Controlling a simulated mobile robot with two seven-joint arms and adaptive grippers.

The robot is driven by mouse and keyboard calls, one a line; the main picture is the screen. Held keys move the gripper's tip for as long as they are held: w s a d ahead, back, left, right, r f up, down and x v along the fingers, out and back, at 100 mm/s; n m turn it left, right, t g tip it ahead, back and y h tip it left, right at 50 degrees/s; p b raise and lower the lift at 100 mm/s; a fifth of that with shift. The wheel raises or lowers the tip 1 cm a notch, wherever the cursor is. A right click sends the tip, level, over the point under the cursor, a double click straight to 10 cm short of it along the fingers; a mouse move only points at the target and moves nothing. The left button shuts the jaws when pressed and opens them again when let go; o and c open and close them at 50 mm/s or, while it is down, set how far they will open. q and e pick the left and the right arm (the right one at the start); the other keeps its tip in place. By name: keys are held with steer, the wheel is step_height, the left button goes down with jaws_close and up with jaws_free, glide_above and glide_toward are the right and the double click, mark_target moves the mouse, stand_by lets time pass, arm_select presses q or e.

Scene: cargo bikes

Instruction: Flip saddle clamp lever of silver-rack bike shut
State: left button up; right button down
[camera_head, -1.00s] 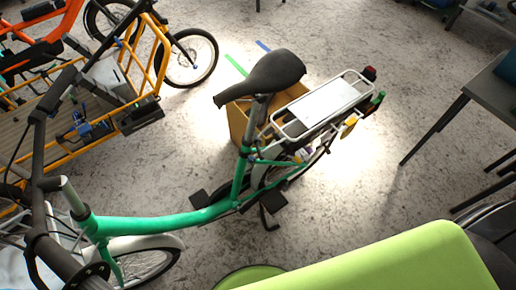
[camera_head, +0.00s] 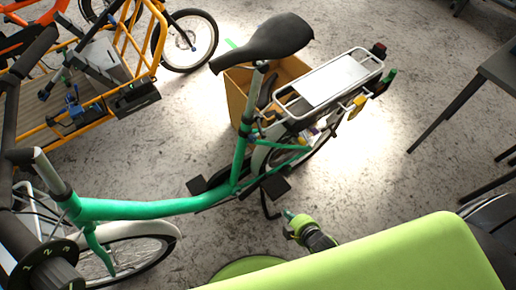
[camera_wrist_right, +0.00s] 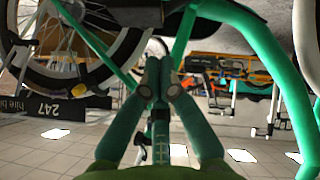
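The green silver-rack bike (camera_head: 130,208) stands across the middle of the head view, its black saddle (camera_head: 268,40) on a silver seat post (camera_head: 254,92). The silver rack (camera_head: 330,80) is behind the saddle. The saddle clamp area (camera_head: 250,128) is at the top of the green seat tube; its lever is too small to tell. My right gripper (camera_head: 288,214) is low beside the bike, below and right of a black pedal, apart from the clamp. In the right wrist view its green fingers (camera_wrist_right: 161,78) meet at the tips with nothing visible between them. My left gripper is out of view.
An orange box (camera_head: 238,102) stands behind the seat tube. A cargo bike with a yellow frame (camera_head: 158,45) is at upper left. A dark table (camera_head: 480,85) is at right. Bare floor lies between the bike and the table.

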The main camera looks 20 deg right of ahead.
arm_select(q)
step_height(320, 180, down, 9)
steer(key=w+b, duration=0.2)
steer(key=b, duration=0.5)
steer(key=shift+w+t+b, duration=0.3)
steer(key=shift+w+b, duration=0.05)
arm_select(e)
steer(key=w+a+r+n+t+y, duration=0.2)
steer(key=w+a+r+n+t, duration=0.1)
steer(key=r, duration=0.7)
steer(key=w+a+r+n+t+y, duration=0.2)
steer(key=w+r+n, duration=0.4)
steer(key=r, duration=0.4)
steer(key=a+t, duration=0.1)
steer(key=t, duration=0.1)
steer(key=shift+w+r+t, duration=0.25)
steer(key=shift+t, duration=0.15)
steer(key=x, duration=1)
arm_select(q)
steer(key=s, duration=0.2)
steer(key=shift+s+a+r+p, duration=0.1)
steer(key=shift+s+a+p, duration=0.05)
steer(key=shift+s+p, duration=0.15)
arm_select(e)
steer(key=d, duration=0.2)
steer(key=d+f, duration=0.1)
steer(key=shift+d, duration=0.35)
